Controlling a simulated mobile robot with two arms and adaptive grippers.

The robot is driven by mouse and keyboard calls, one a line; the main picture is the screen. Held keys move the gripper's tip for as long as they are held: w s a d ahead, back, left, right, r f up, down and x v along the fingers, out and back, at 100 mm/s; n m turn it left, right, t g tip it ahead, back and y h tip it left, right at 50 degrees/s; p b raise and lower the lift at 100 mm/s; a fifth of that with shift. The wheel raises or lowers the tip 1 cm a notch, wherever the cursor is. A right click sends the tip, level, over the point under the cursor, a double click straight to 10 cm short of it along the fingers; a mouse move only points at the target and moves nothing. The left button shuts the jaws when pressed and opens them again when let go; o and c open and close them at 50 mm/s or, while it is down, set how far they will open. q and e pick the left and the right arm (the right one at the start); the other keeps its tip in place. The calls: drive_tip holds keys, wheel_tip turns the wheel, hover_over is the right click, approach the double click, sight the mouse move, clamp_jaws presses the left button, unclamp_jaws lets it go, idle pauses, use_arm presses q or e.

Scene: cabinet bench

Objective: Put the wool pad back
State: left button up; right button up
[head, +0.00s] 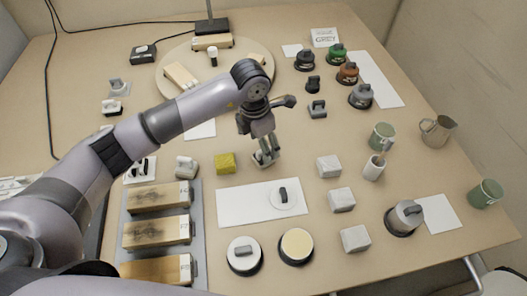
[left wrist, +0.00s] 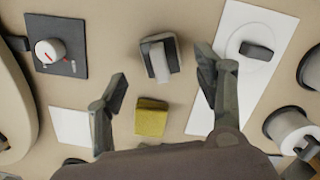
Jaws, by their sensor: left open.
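A pale block with a dark grey grip (head: 265,158) stands on the bench right under my left gripper (head: 267,145). It may be the wool pad; I cannot tell for sure. In the left wrist view the block (left wrist: 159,57) lies ahead, between the lines of the two open, empty fingers (left wrist: 162,80). Contact cannot be told. A white round disc with a dark handle (head: 283,196) lies on a white sheet (head: 240,203); the disc also shows in the left wrist view (left wrist: 257,50). My right gripper is not in view.
A yellow sponge (head: 225,163) lies left of the block. Several white blocks (head: 329,166) stand to the right. Two round lidded pots (head: 296,246) stand in front of the sheet. A tray of wooden boards (head: 200,250) is at front left. A knob box (left wrist: 55,47) lies near the block.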

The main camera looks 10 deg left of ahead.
sight(259, 152)
use_arm(q)
drive_tip(key=r, duration=0.6)
drive_tip(key=shift+s+a+r, duration=0.3)
drive_tip(key=shift+r, duration=0.05)
drive_tip(key=shift+f, duration=0.1)
